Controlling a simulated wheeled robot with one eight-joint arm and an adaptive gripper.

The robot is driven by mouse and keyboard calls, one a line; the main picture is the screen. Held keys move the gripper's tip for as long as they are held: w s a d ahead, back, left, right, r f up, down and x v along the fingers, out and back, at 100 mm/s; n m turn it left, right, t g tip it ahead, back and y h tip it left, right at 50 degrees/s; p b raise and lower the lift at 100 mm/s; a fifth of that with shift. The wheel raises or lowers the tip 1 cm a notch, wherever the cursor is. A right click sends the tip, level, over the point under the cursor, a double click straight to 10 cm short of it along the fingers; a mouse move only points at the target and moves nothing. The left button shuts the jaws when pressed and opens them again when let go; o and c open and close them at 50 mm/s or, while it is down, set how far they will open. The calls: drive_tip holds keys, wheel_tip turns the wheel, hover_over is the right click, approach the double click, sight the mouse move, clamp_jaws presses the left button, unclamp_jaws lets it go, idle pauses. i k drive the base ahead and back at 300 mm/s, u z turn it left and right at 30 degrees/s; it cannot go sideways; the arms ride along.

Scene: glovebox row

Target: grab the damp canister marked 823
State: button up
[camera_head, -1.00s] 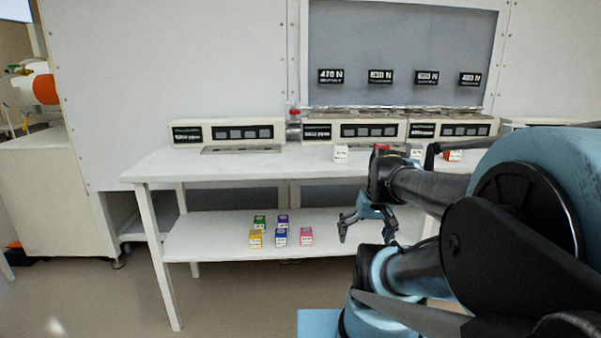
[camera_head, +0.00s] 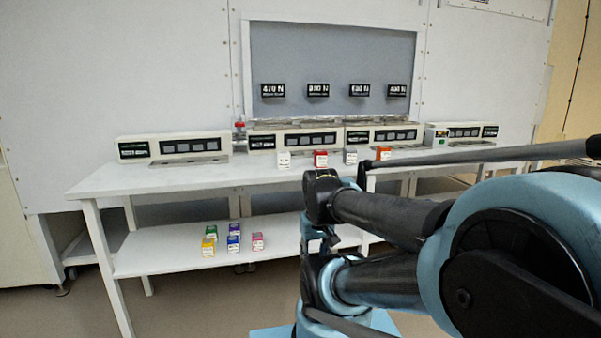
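Several small box-like canisters with white labels are in view; no marking 823 and no dampness can be made out at this size. On the bench top stand a white canister (camera_head: 284,159), a red one (camera_head: 321,158), a grey one (camera_head: 350,157) and an orange one (camera_head: 384,153). On the lower shelf stand green (camera_head: 211,232), purple (camera_head: 234,229), yellow (camera_head: 208,248), blue (camera_head: 233,244) and pink (camera_head: 257,242) canisters. My gripper (camera_head: 325,241) is below bench-top height, right of the pink canister. My arm partly hides it, and its finger opening is unclear.
The white bench (camera_head: 160,178) has a lower shelf (camera_head: 150,258) with bare room at its left. Instrument panels (camera_head: 190,147) line the bench's back. Black number signs (camera_head: 318,90) hang on a grey panel above. My arm covers the right side of the view.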

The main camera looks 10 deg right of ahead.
sight(283, 158)
drive_tip(key=u, duration=0.4)
drive_tip(key=k, duration=0.1)
drive_tip(key=z, duration=0.9)
drive_tip(key=i, duration=1.25)
drive_tip(key=z, duration=0.25)
drive_tip(key=k, duration=0.2)
drive_tip(key=z, duration=0.1)
